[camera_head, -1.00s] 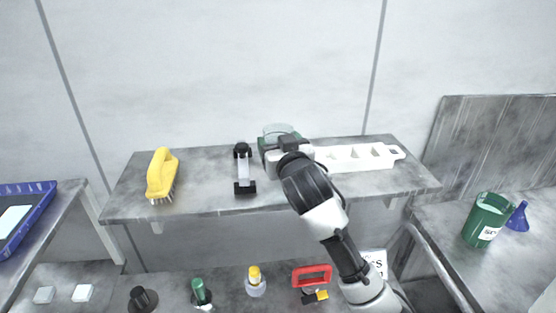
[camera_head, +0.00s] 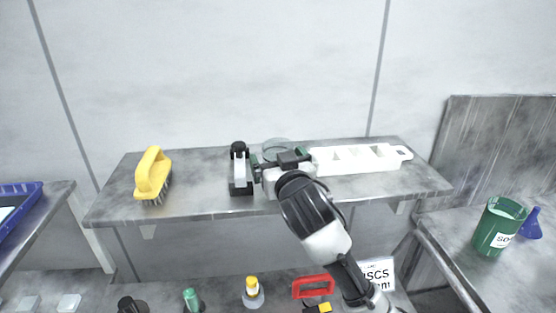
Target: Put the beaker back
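The clear glass beaker (camera_head: 277,146) is on the grey wall shelf (camera_head: 210,207), near its middle. Its rim and upper wall show; its lower part is hidden behind my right gripper. My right gripper (camera_head: 279,157) reaches up from the lower right to the beaker. Its green-padded fingers stand to the left and right of the beaker and look spread apart, with a gap to the glass. My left gripper is out of view.
A black-and-white upright device (camera_head: 240,170) stands close left of my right gripper. A white holed rack (camera_head: 358,158) lies close right. A yellow brush (camera_head: 152,175) is at the shelf's left. A green container (camera_head: 497,228) and blue funnel (camera_head: 531,224) stand on the right bench.

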